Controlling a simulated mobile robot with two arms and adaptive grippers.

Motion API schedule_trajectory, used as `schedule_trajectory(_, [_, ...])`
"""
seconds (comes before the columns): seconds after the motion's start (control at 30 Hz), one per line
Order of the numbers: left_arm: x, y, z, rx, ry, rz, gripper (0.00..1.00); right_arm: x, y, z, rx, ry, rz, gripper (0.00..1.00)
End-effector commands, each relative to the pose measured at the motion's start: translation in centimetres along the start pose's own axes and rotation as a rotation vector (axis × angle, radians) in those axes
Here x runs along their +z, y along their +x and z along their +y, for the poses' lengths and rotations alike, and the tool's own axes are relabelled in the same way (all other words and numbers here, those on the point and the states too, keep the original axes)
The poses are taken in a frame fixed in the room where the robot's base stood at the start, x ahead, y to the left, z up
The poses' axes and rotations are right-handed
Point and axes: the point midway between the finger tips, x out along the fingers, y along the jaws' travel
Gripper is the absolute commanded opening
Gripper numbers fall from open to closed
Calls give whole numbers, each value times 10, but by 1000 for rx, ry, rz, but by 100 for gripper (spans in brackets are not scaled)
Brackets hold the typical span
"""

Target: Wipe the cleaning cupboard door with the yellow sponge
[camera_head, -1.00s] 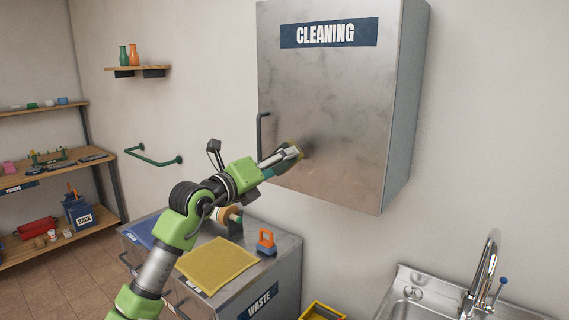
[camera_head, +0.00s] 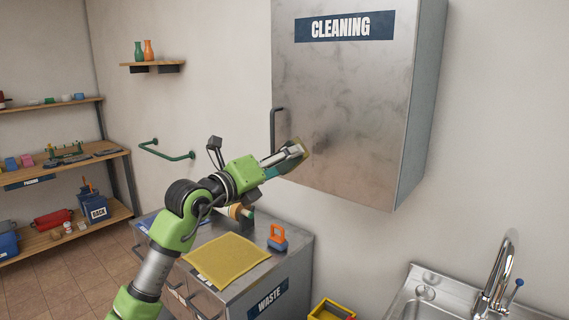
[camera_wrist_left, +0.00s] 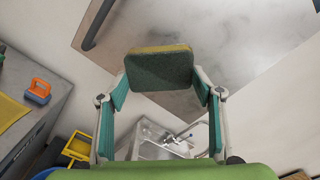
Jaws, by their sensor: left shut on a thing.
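The cleaning cupboard (camera_head: 350,100) hangs on the wall, its grey metal door shut and marked with dark smudges. My left gripper (camera_head: 297,153) is at the lower left part of the door, below the dark handle (camera_head: 273,130). It is shut on the yellow sponge (camera_head: 306,147), which has a dark green face. In the left wrist view the sponge (camera_wrist_left: 158,68) sits between the two fingers, in front of the door (camera_wrist_left: 225,45). I cannot tell whether the sponge touches the door. My right gripper is not in view.
A waste cabinet (camera_head: 295,255) stands below with a yellow cloth (camera_head: 228,262) and an orange and blue object (camera_head: 277,238) on top. A sink with a tap (camera_head: 497,275) is at the lower right. A yellow bin (camera_head: 330,310) stands between. Shelves (camera_head: 65,160) are at the left.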

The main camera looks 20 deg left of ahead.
Motion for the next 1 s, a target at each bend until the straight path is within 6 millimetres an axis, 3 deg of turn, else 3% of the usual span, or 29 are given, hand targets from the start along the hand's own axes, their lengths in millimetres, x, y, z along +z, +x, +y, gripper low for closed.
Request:
schedule_trajectory(0.47, [1, 4, -1, -1, -1, -1, 43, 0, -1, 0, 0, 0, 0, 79])
schedule_trajectory(1.0, [1, 57, -1, -5, -1, -2, 43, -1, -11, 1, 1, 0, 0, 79])
